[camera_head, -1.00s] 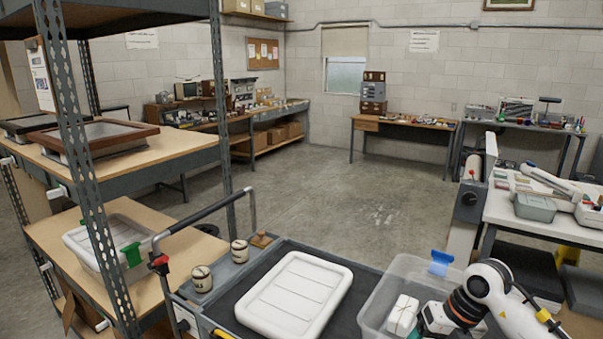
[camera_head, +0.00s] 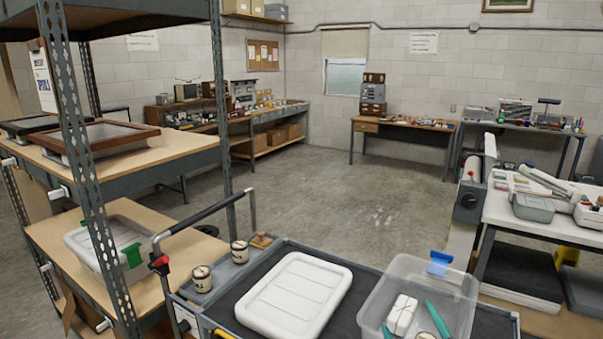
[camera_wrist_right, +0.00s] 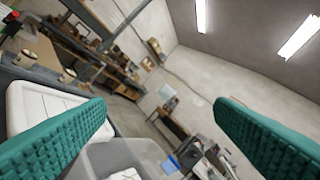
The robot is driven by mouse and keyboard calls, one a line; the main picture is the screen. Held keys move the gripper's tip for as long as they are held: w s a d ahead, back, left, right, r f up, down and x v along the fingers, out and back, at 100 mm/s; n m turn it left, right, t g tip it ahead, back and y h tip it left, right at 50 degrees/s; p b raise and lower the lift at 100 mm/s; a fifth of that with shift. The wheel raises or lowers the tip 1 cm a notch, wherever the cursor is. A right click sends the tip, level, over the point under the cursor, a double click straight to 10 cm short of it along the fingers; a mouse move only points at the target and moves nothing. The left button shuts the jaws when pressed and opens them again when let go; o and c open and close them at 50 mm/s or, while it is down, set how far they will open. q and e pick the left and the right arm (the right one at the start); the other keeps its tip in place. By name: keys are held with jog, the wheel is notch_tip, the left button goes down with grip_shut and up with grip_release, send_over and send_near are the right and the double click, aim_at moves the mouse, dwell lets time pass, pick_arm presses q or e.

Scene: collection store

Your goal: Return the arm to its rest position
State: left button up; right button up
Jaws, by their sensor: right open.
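My right gripper (camera_head: 412,325) shows at the bottom edge of the head view as two teal fingertips, over the clear plastic bin (camera_head: 459,291). In the right wrist view its two ridged teal fingers (camera_wrist_right: 160,108) stand wide apart with nothing between them. The rest of the right arm is out of the head view. A white wrapped packet (camera_head: 402,314) lies in the bin, close to the fingertips. A round cream-topped thing (camera_head: 427,336) is partly cut off at the bottom edge. My left gripper is not in view.
A white lidded box (camera_head: 295,295) and two small jars (camera_head: 240,251) are on the grey cart (camera_head: 345,325). A blue clip (camera_head: 440,262) sits on the bin's rim. A metal shelf (camera_head: 150,165) stands left, a white-topped table (camera_head: 520,215) right. The floor beyond is open.

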jog(key=s+d+f+m+g+h, duration=0.4)
jog(key=s+f+m+g, duration=0.4)
jog(key=f, duration=0.6)
jog(key=s+a+f+g+y, duration=0.1)
jog(key=s+f+g, duration=0.3)
jog(key=s, duration=0.4)
jog(key=s+a+f+g+y, duration=0.15)
jog(key=s+f+g, duration=0.3)
jog(key=s, duration=0.45)
notch_tip(320, 180, down, 29)
jog(key=g+b, duration=0.1)
jog(key=b, duration=0.4)
jog(key=s+d+f+b, duration=0.1)
jog(key=s+f+b, duration=0.1)
jog(key=s+f, duration=0.6)
jog(key=s+d+f+g+b, duration=0.1)
jog(key=s+d+f+b, duration=0.1)
jog(key=s+f, duration=0.7)
notch_tip(320, 180, down, 5)
jog(key=shift+s+f+n+h+b, duration=0.1)
jog(key=shift+s+n+h+b, duration=0.05)
jog(key=shift+n+h+b, duration=0.3)
